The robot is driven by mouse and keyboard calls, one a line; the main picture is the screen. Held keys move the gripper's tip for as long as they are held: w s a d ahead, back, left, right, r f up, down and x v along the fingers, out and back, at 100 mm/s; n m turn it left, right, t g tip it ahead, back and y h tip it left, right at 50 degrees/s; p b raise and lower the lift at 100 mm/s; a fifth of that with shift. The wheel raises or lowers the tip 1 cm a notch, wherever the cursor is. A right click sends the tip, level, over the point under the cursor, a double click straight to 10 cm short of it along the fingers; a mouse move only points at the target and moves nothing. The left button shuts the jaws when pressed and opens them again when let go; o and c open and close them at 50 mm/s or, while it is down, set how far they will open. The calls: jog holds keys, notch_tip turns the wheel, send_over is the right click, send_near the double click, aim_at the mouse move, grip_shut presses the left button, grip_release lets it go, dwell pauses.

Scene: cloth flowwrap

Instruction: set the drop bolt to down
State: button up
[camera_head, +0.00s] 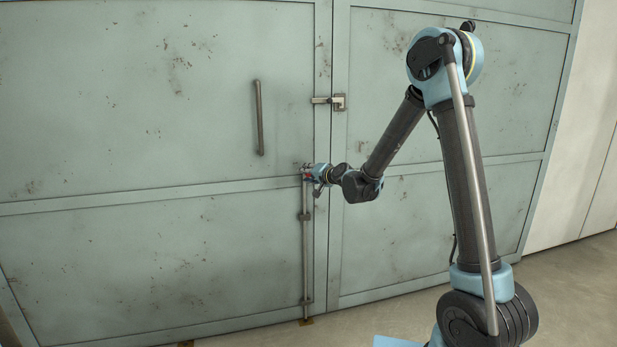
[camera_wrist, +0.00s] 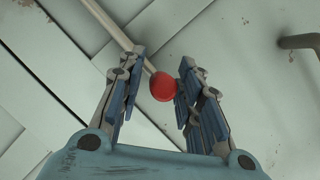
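The drop bolt (camera_head: 305,255) is a thin upright metal rod on the left door leaf, beside the seam. Its lower end comes close to a small brownish floor plate (camera_head: 306,321); I cannot tell whether it enters it. In the wrist view the rod (camera_wrist: 115,25) runs from the upper left to a round red knob (camera_wrist: 163,86). My gripper (camera_head: 308,173) is at the top of the rod. In the wrist view my gripper (camera_wrist: 160,62) is open, with the knob between its fingers, close to the right finger and with a gap on the left.
A vertical bar handle (camera_head: 259,118) stands out from the left leaf, up and left of my gripper. A horizontal latch (camera_head: 328,101) crosses the seam above it. The concrete floor (camera_head: 585,285) at the right is clear.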

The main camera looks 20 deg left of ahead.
grip_shut()
notch_tip(320, 180, down, 5)
jog(key=shift+s+f, duration=0.1)
jog(key=shift+d, duration=0.1)
jog(key=shift+o, duration=0.3)
grip_release()
jog(key=o, duration=0.4)
jog(key=shift+f, duration=0.25)
jog(key=shift+r, duration=0.1)
jog(key=v, duration=1.1)
jog(key=shift+s+d, duration=0.2)
jog(key=shift+d, duration=0.2)
